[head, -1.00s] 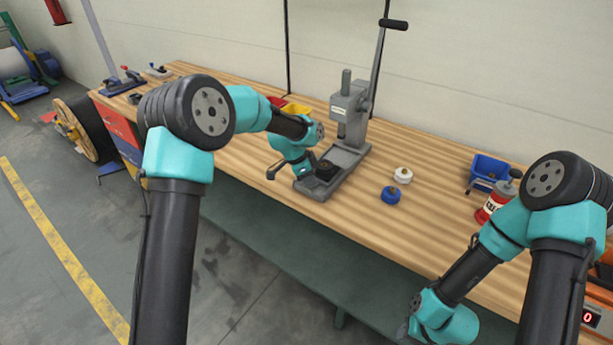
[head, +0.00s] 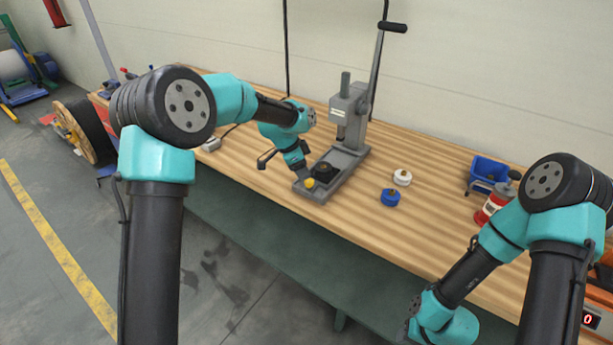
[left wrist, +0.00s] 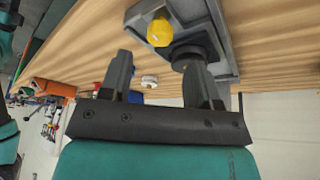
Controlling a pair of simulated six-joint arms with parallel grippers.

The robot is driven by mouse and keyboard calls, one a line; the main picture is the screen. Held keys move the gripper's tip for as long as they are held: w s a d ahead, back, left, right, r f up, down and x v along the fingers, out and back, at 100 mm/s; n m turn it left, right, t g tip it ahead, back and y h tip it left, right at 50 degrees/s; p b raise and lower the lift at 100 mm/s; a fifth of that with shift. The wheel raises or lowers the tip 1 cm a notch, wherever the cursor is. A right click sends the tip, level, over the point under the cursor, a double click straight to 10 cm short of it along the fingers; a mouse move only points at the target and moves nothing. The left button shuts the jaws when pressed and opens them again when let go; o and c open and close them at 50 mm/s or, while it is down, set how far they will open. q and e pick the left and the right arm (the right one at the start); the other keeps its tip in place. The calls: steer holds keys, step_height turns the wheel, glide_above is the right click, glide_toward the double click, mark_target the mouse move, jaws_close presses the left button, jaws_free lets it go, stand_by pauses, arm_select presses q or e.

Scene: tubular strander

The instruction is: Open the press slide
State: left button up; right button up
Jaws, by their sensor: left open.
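The grey press (head: 346,110) stands on the wooden bench with its long lever raised. The press slide (head: 324,173) is on its low base, with a dark round die on it and a yellow knob (head: 310,183) at the front end. The knob also shows in the left wrist view (left wrist: 160,31), beside the dark die (left wrist: 186,54). My left gripper (left wrist: 160,80) is open and empty, its fingers apart from the knob, which appears beyond the gap between them. In the head view it is close to the slide's front end, partly hidden by its wrist. My right gripper's jaws are out of sight.
A blue cap (head: 390,197) and a white cap (head: 402,177) lie right of the press. The bench between the press and the bottle is mostly clear.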

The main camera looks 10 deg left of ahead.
arm_select(q)
steer(key=v, duration=1.2)
steer(key=shift+f, duration=0.1)
steer(key=s+a+f+n, duration=0.1)
steer(key=s+f+n, duration=0.35)
steer(key=f, duration=0.95)
steer(key=s+a+f+n, duration=0.1)
steer(key=s+f+n, duration=0.35)
steer(key=f, duration=0.85)
steer(key=s+f+n, duration=0.2)
steer(key=s+f, duration=0.2)
steer(key=s, duration=0.3)
steer(key=s+a+f+n, duration=0.1)
steer(key=s+f+n, duration=0.1)
steer(key=s+f, duration=0.3)
steer(key=s+f+n, duration=0.2)
steer(key=s+f, duration=0.2)
steer(key=s, duration=0.7)
steer(key=shift+a+f+n+g, duration=0.2)
steer(key=shift+f+n+g, duration=0.1)
steer(key=shift+g, duration=0.1)
